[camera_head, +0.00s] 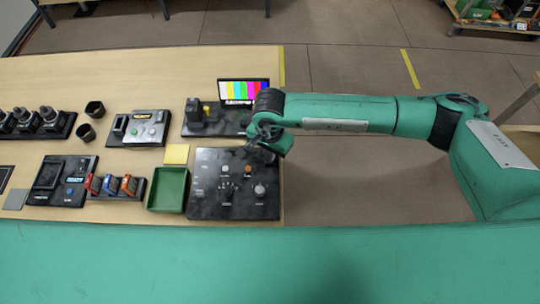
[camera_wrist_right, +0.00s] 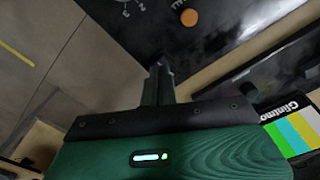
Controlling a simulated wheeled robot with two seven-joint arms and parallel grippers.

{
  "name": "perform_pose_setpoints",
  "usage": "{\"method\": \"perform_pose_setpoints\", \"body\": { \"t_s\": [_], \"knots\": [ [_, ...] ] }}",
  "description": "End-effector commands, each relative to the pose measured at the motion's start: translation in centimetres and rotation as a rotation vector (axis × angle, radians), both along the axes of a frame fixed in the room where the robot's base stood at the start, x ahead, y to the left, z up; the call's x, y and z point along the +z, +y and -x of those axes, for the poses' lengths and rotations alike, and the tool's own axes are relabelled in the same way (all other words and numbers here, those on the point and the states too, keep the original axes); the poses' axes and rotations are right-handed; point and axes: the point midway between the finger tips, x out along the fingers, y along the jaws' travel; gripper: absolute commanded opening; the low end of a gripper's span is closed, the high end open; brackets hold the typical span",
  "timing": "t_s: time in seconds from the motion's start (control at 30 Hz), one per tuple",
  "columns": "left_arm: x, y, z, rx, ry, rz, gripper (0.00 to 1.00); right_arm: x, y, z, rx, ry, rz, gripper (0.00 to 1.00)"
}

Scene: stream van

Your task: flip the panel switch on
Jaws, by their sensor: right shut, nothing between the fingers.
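The black control panel (camera_head: 235,183) lies at the right end of the wooden table in the head view. It carries a toggle switch (camera_head: 228,190), a round grey knob (camera_head: 259,190) and an orange button (camera_head: 247,169). Which way the switch lever points is too small to tell. My right gripper (camera_head: 266,140) is above the panel's far right corner, shut and empty. In the right wrist view its closed fingers (camera_wrist_right: 158,84) point over the panel (camera_wrist_right: 150,30), with the orange button (camera_wrist_right: 189,17) beyond them. My left gripper is not in view.
A green tray (camera_head: 168,206) stands left of the panel, with a yellow note (camera_head: 177,154) behind it. A device with a colour-bar screen (camera_head: 244,92) stands behind the panel, close to my right gripper. Several other devices fill the table's left. Floor lies open right of the table.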

Motion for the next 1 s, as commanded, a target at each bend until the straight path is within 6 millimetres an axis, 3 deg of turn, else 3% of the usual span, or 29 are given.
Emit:
{"method": "perform_pose_setpoints", "body": {
  "t_s": [1.0],
  "knots": [
    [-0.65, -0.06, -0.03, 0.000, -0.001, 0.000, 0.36, -0.58, 0.00, 0.00, 0.000, 0.000, 0.000, 0.00]
  ]
}}
